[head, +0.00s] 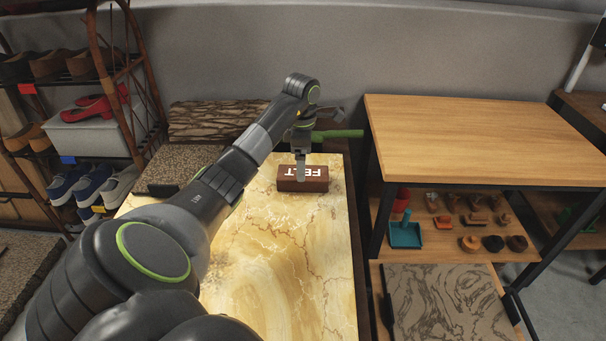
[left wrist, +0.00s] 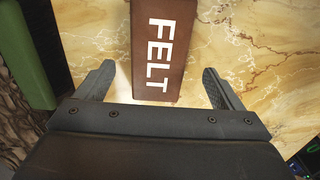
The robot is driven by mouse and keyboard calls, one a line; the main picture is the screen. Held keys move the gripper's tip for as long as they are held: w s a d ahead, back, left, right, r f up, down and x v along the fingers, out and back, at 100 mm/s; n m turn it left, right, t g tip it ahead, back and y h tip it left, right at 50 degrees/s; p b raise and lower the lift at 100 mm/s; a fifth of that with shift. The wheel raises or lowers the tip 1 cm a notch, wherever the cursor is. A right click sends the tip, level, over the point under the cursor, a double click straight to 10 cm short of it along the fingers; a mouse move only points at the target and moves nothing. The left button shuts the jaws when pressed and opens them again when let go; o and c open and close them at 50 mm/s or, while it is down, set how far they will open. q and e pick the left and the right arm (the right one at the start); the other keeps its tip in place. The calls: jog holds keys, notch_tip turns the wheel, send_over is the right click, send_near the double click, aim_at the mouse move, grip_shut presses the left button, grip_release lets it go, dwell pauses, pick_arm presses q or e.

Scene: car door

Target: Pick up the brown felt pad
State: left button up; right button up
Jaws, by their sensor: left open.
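The brown felt pad (head: 314,181) is a brown block with white "FELT" lettering, lying on the yellow marble-patterned tabletop (head: 270,262) near its far end. My left gripper (head: 301,172) reaches over it from above. In the left wrist view the pad (left wrist: 160,75) shows between and beyond the two spread fingers of my left gripper (left wrist: 158,88), with a gap on each side. The gripper is open and holds nothing. One finger hides a little of the pad in the head view. My right gripper is not in view.
A green bar-shaped object (head: 338,134) is just behind the pad, and shows in the left wrist view (left wrist: 25,55). A shoe rack (head: 105,90) stands left. A wooden table (head: 470,140) with shelves of small items stands right. The near tabletop is clear.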

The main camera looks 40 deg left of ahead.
pick_arm(q)
jog(key=shift+f+b, duration=0.55)
jog(key=shift+f, duration=0.15)
jog(key=f, duration=0.3)
jog(key=shift+s+a+f, duration=0.1)
jog(key=shift+a+f, duration=0.1)
jog(key=shift+f, duration=0.15)
jog(key=c, duration=1.1)
notch_tip(320, 180, up, 5)
jog(key=shift+r+p, duration=0.15)
jog(key=shift+p, duration=0.5)
notch_tip(320, 180, up, 3)
jog(key=p, duration=0.3)
jog(key=shift+r, duration=0.15)
jog(key=shift+r+p, duration=0.75)
jog(key=shift+p, duration=0.1)
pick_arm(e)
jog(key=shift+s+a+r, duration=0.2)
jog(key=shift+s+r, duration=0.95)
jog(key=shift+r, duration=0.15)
